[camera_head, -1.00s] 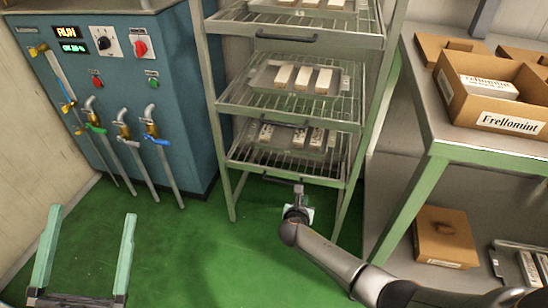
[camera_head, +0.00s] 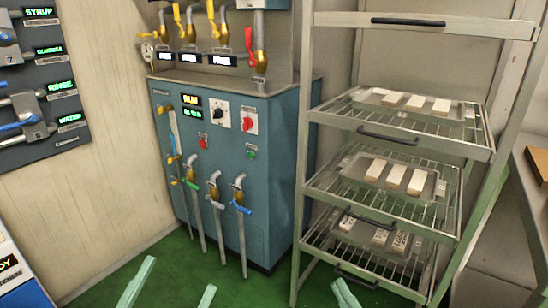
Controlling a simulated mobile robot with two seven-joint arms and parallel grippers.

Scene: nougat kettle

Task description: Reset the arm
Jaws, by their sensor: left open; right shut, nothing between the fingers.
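My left gripper (camera_head: 178,276) is at the bottom edge of the head view, its two pale green fingers apart with nothing between them. My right gripper (camera_head: 345,293) shows only as a pale green fingertip at the bottom edge, right of the left one. It is shut and empty. Both are over the green floor, in front of the blue machine and the rack, touching nothing visible. The arms behind them are out of view.
A blue control cabinet (camera_head: 226,178) with coloured valves and pipes stands at the back. A metal rack (camera_head: 398,144) with trays of pale bars stands to its right. A dark valve panel (camera_head: 40,118) hangs on the left wall. Green floor (camera_head: 255,287) lies clear in front.

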